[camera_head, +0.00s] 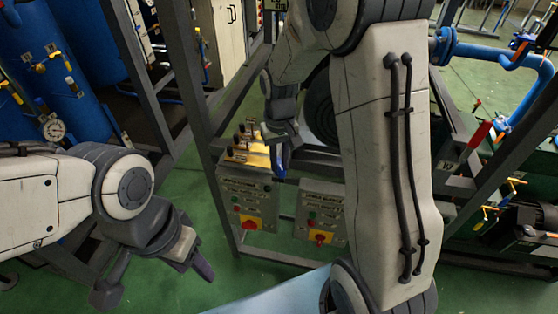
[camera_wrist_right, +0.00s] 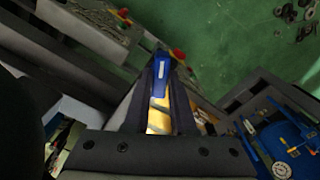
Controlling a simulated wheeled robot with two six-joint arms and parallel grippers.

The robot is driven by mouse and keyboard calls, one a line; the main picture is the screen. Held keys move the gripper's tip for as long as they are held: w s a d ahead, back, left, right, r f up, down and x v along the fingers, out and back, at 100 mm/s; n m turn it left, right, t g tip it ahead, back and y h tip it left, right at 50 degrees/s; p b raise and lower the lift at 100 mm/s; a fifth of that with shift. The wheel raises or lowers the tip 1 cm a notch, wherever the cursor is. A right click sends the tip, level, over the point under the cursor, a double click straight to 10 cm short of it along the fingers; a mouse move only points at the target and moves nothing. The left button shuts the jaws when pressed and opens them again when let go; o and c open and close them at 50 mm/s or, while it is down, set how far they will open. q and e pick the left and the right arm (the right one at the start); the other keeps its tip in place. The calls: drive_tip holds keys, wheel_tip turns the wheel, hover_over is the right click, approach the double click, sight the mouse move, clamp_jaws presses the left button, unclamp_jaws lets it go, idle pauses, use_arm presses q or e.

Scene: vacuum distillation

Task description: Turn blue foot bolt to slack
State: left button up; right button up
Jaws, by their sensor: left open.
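A blue piece (camera_wrist_right: 160,74), which looks like the blue foot bolt, sits between the fingertips in the right wrist view. It also shows in the head view as a small blue part (camera_head: 280,165) at the tip of my right gripper, above the grey control boxes. My right gripper (camera_wrist_right: 164,85) has one dark finger on each side of it, and the blue fills the gap, so it looks shut on it. How the piece is mounted is hidden. My left gripper (camera_head: 150,272) is open and empty over the green floor at lower left.
Two grey control boxes (camera_head: 246,196) with red-and-yellow switches hang on the frame below my right gripper. A dark steel frame post (camera_head: 186,70) stands to their left. Blue tanks (camera_head: 48,60) are at upper left. Blue piping (camera_head: 495,55) and machinery fill the right side.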

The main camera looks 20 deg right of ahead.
sight(279, 163)
drive_tip(key=o, duration=0.4)
drive_tip(key=shift+w+r, duration=0.1)
drive_tip(key=shift+w, duration=0.05)
drive_tip(key=shift+c, duration=0.2)
wheel_tip(279, 163, up, 10)
drive_tip(key=b, duration=0.1)
drive_tip(key=shift+r, duration=0.25)
